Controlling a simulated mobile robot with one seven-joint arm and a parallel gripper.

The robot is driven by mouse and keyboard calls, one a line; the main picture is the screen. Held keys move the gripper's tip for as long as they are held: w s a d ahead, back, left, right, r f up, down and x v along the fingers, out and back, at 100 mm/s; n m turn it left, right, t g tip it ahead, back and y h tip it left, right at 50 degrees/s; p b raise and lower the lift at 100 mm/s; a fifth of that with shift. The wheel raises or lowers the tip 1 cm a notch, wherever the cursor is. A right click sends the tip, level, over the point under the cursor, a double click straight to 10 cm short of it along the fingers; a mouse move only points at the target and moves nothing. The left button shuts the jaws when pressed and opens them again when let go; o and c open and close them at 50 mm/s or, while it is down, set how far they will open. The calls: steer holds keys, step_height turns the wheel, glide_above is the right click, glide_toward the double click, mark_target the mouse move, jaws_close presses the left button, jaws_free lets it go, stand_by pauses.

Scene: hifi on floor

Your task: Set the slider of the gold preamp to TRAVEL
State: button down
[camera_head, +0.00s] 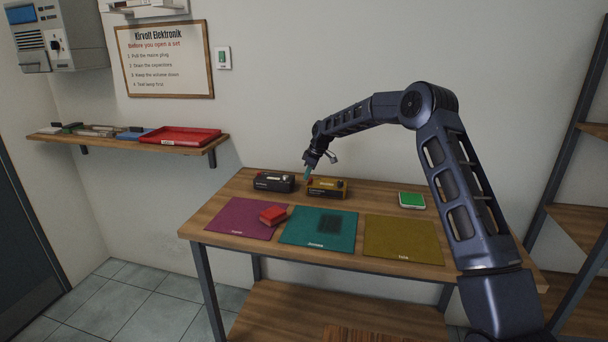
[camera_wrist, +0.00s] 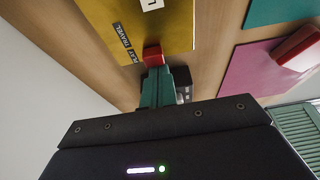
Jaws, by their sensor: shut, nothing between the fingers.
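The gold preamp (camera_head: 327,189) stands at the back of the table in the head view. In the wrist view its gold top (camera_wrist: 165,28) fills the upper middle, with the words TRAVEL and PLAY along one edge. The red slider cap (camera_wrist: 152,54) sits beside PLAY, with TRAVEL farther up the edge. My gripper (camera_head: 308,174) is above the left end of the gold preamp. Its teal fingers (camera_wrist: 156,82) are shut and empty, with their tips right at the red cap. I cannot tell whether they touch it. The fingers hide part of the preamp's near end.
A dark preamp (camera_head: 273,183) stands close to the left. A red block (camera_head: 272,215) lies on the magenta mat (camera_head: 240,223). Teal (camera_head: 300,230) and yellow (camera_head: 402,238) mats lie in front. A device with a green top (camera_head: 411,200) is at the right.

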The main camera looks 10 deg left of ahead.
mark_target(313, 179)
steer(key=shift+d, duration=0.1)
steer(key=shift+d, duration=1.4)
steer(key=a, duration=0.4)
steer(key=v, duration=1)
